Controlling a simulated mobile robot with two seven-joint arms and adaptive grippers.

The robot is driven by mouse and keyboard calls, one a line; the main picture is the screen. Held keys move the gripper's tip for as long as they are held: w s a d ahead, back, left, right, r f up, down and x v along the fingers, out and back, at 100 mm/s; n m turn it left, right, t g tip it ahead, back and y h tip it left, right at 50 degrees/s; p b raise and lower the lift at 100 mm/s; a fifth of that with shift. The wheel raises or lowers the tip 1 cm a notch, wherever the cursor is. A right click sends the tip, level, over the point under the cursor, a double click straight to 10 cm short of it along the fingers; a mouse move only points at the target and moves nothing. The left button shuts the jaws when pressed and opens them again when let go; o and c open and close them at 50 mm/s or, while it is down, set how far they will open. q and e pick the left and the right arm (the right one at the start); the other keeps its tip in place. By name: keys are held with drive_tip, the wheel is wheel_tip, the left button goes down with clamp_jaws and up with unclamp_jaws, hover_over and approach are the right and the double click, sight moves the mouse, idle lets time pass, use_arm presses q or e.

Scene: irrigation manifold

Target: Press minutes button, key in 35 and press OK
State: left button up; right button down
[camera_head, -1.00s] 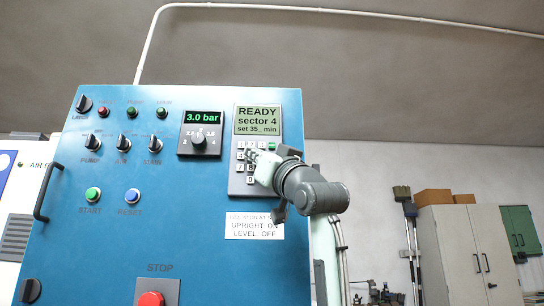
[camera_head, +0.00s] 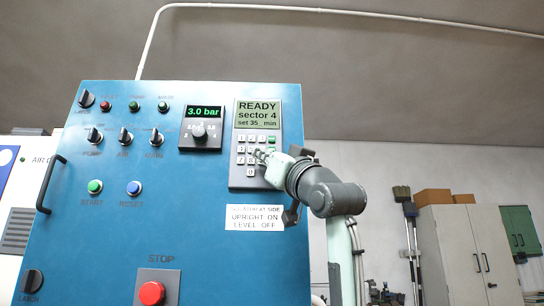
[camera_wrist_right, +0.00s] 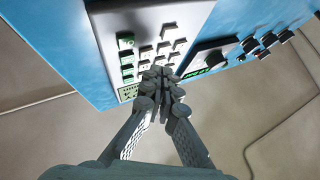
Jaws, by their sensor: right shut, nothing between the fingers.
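The keypad (camera_head: 240,160) with white number keys and a green key column sits at the upper right of the blue panel. Its display (camera_head: 257,115) reads "READY sector 4 set 35_ min". My right gripper (camera_head: 261,154) is shut and empty, with its fingertips in front of the keypad and hiding several keys. In the right wrist view the keypad (camera_wrist_right: 165,40) lies beyond the closed fingertips (camera_wrist_right: 162,76), with green keys (camera_wrist_right: 126,57) to their left. I cannot tell whether the tips touch a key. My left gripper is not in view.
The blue panel (camera_head: 120,230) also carries a pressure dial (camera_head: 200,131) reading 3.0 bar, several black switches, a green START button (camera_head: 95,186), a blue RESET button (camera_head: 134,187) and a red STOP button (camera_head: 151,293). A label plate (camera_head: 254,217) is below the keypad. Cabinets (camera_head: 465,250) stand behind, right.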

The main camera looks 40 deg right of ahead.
drive_tip(key=d+f+b, duration=0.1)
drive_tip(key=s+d+f+b, duration=0.1)
drive_tip(key=f, duration=0.1)
drive_tip(key=shift+s+d+f, duration=0.1)
drive_tip(key=shift+s+d, duration=0.05)
drive_tip(key=shift+s, duration=0.05)
drive_tip(key=shift+w, duration=0.1)
drive_tip(key=shift+w+d, duration=0.2)
drive_tip(key=shift+w+d, duration=0.15)
drive_tip(key=shift+w, duration=0.15)
idle(0.9)
drive_tip(key=shift+s, duration=0.1)
drive_tip(key=shift+s+a, duration=0.35)
drive_tip(key=shift+s, duration=0.2)
